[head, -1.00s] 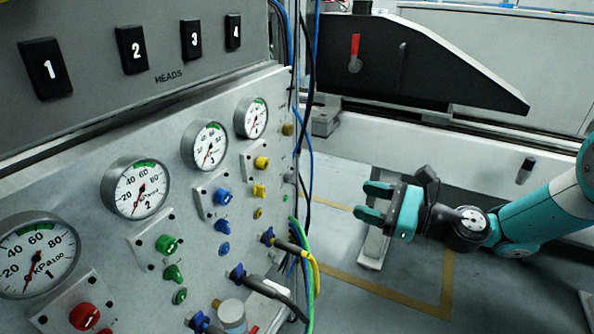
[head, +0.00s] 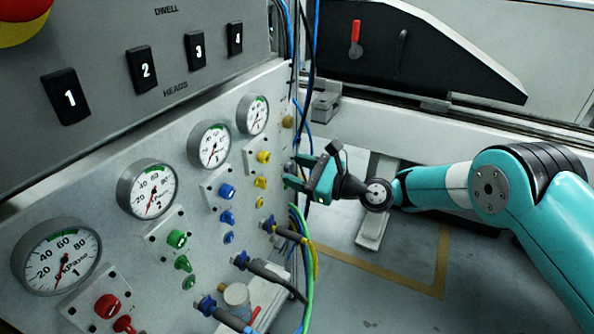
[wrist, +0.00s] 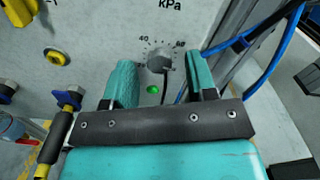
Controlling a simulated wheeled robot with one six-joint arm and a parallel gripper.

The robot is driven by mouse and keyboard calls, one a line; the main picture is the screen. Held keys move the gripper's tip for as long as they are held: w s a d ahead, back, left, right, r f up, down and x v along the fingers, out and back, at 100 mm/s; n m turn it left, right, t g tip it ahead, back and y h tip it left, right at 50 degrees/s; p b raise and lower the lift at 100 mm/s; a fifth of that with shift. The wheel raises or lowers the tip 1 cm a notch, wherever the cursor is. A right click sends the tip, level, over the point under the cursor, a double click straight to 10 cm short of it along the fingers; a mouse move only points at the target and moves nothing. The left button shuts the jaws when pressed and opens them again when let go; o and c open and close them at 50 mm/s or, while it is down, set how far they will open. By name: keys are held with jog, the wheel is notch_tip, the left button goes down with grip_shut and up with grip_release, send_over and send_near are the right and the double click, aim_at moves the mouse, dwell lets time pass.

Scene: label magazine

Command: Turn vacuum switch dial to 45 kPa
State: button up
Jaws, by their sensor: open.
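The vacuum switch dial (wrist: 160,61) is a small grey knob on the pale panel in the wrist view. Printed tick marks and numbers arc above it, with 40 at upper left and kPa higher up. I cannot read where its pointer stands. My gripper (wrist: 160,66) is open, one teal finger on each side of the dial; I cannot tell whether they touch it. In the head view my gripper (head: 298,171) is at the right end of the panel, with the dial mostly hidden by it.
A green lamp (wrist: 153,89) sits just below the dial. Blue hoses (wrist: 262,55) hang at right. A yellow knob (wrist: 57,56) and a yellow-black cable plug (wrist: 55,135) are at left. Gauges and coloured knobs fill the panel (head: 100,215).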

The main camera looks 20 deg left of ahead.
jog(key=shift+a, duration=0.3)
jog(key=c, duration=0.9)
jog(key=shift+c, duration=0.2)
